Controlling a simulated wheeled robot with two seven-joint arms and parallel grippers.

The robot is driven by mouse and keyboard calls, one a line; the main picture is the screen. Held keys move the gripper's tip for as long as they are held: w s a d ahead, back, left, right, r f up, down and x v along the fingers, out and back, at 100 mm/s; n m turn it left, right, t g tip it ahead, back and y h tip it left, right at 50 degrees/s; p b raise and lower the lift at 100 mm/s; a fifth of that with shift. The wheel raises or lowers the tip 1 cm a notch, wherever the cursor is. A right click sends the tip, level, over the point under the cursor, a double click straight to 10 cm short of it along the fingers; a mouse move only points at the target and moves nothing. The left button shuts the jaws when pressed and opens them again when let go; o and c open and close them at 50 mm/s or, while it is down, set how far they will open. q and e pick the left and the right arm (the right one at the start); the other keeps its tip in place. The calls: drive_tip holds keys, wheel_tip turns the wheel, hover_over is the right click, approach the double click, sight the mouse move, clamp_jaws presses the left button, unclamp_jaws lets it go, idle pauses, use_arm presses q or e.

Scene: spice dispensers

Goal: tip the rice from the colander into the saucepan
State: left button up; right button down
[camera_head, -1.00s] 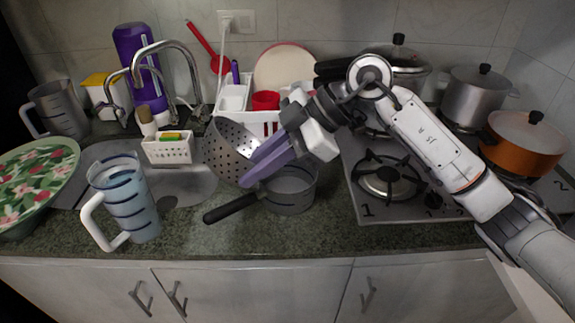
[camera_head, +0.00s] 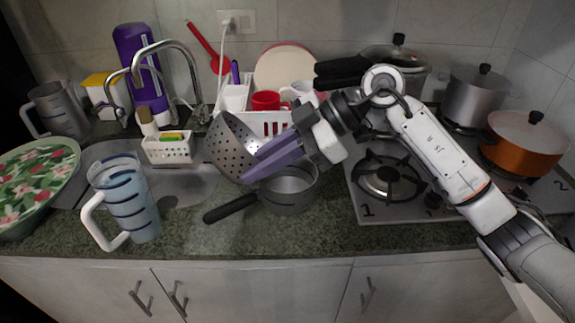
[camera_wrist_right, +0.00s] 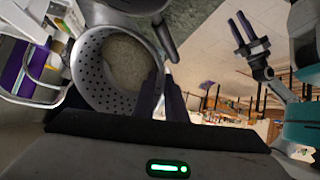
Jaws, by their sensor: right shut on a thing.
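The grey perforated colander (camera_head: 230,147) is tilted in the air over the counter, beside and partly above the saucepan. My right gripper (camera_head: 252,166) is shut on its rim with its purple fingers. In the right wrist view, the colander (camera_wrist_right: 92,72) shows its holed wall and a grainy tan surface inside, which looks like rice (camera_wrist_right: 128,65). The grey saucepan (camera_head: 290,193) stands upright on the counter, its black handle pointing left. The colander and fingers hide part of its left side. My left gripper (camera_wrist_right: 241,30) shows in the right wrist view, open and empty.
A measuring jug (camera_head: 130,205) and a floral plate (camera_head: 35,180) stand at left by the sink (camera_head: 185,188). A white caddy (camera_head: 168,150) is behind. The stove (camera_head: 390,210) with several pots is at right. The front counter is clear.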

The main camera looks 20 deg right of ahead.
drive_tip(key=shift+d+r+y, duration=0.45)
drive_tip(key=shift+d+y, duration=0.05)
drive_tip(key=shift+y, duration=0.5)
idle(0.3)
drive_tip(key=shift+w+d+b, duration=0.1)
drive_tip(key=shift+b, duration=0.35)
drive_tip(key=shift+d+r+m+y+b, duration=0.35)
drive_tip(key=shift+y+b, duration=0.55)
drive_tip(key=shift+b, duration=1.2)
drive_tip(key=shift+d, duration=0.15)
drive_tip(key=shift+d+y, duration=0.3)
drive_tip(key=shift+d, duration=0.1)
drive_tip(key=shift+d+r+t+y, duration=0.15)
drive_tip(key=shift+d+t+y, duration=0.15)
drive_tip(key=shift+d+y, duration=0.35)
drive_tip(key=shift+w+d+r+m+y+p, duration=0.15)
drive_tip(key=shift+d+m+y+p, duration=0.2)
drive_tip(key=shift+d+y, duration=0.55)
drive_tip(key=shift+d+m+t+y+b, duration=0.2)
drive_tip(key=shift+d+y, duration=0.2)
drive_tip(key=shift+y, duration=0.4)
drive_tip(key=shift+d+m+t+y+b, duration=0.1)
drive_tip(key=shift+d+t+y+b, duration=0.2)
drive_tip(key=shift+y, duration=0.45)
drive_tip(key=shift+d+r, duration=0.2)
